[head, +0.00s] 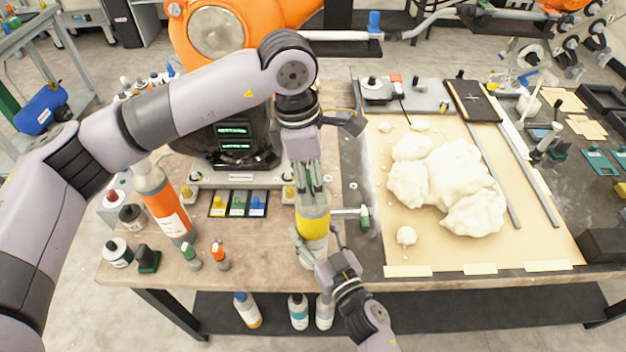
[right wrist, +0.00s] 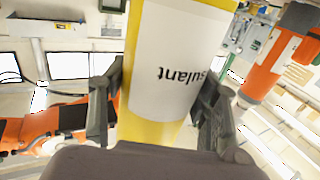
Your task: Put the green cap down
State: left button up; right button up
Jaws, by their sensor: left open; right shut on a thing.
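A yellow canister with a pale label (head: 313,222) stands upright over the table's front part; it fills the right wrist view (right wrist: 180,60), its lettering upside down there. My right gripper (head: 318,243) is shut around its lower part. My left gripper (head: 312,188) is open, pointing down at the canister's top, its fingers hiding that top. A small dark tray (head: 238,213) left of the canister has colored compartments; a green piece (head: 238,202) shows in the middle one. I cannot tell whether this is the green cap. No green cap shows clearly between my left fingers.
An orange bottle (head: 165,205) and several small bottles stand at the left. A pale valve-like part with green (head: 365,218) lies just right of the canister. A board with white foam (head: 450,185) fills the right. Bottles (head: 298,312) stand on the lower shelf.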

pick_arm(q)
jog(key=c, duration=0.9)
jog(key=shift+r, duration=0.1)
notch_tip(320, 180, up, 10)
jog(key=shift+f, duration=0.2)
jog(key=w+d+f+n, duration=0.1)
jog(key=d+f+n, duration=0.3)
jog(key=f, duration=0.5)
jog(key=w+d+f+n, duration=0.2)
jog(key=d+f, duration=0.3)
jog(key=f, duration=0.3)
jog(key=n+t, duration=0.1)
jog(key=n, duration=0.2)
send_over(372, 255)
jog(key=f, duration=1.6)
jog(key=shift+s+a+f, duration=0.2)
jog(key=shift+f, duration=2.15)
